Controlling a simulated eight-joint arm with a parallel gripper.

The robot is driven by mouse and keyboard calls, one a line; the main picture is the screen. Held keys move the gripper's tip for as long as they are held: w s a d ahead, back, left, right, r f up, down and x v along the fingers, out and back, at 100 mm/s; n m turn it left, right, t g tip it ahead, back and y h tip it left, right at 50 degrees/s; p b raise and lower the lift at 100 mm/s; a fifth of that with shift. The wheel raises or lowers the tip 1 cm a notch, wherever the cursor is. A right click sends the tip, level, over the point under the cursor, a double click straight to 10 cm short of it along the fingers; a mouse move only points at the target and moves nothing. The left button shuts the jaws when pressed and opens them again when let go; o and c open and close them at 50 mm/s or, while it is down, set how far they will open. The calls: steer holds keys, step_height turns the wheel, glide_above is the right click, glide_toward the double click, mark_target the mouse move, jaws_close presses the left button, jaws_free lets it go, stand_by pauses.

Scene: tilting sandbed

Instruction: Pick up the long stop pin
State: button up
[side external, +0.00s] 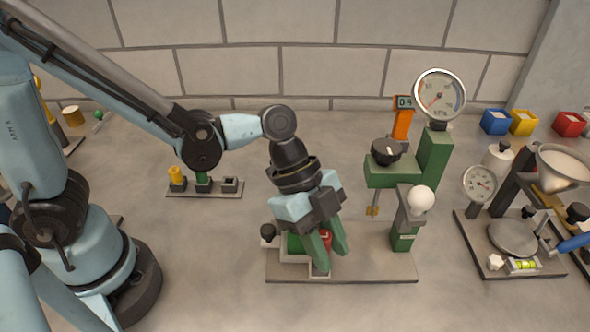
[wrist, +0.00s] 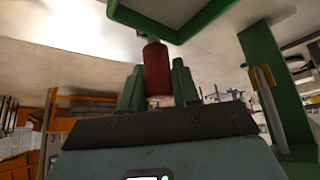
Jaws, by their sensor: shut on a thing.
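A red cylindrical pin (wrist: 157,72) stands between my green fingers in the wrist view. Only a little of the red pin (side external: 326,238) shows behind the fingers in the side view. My gripper (side external: 332,260) points down over the left part of the grey base plate and is shut on the red pin. A rack (side external: 205,194) behind it holds a yellow pin (side external: 176,175) and a green pin (side external: 203,178); its right socket (side external: 230,185) looks empty. The red pin's lower end is hidden in the side view, and I cannot tell its full length.
The green press stand (side external: 434,158) with a dial gauge (side external: 438,95) rises right of my gripper. Its base plate (side external: 375,268) lies below. A second plate with a small gauge (side external: 479,184) and funnel (side external: 562,165) stands farther right. The table's front middle is clear.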

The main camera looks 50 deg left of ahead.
step_height(320, 180, up, 2)
steer(key=shift+s+r, duration=0.1)
steer(key=shift+s, duration=0.05)
steer(key=s+d+r, duration=0.4)
steer(key=s+r, duration=0.6)
steer(key=shift+s+r, duration=0.3)
steer(key=shift+s, duration=0.05)
steer(key=shift+w+a, duration=0.1)
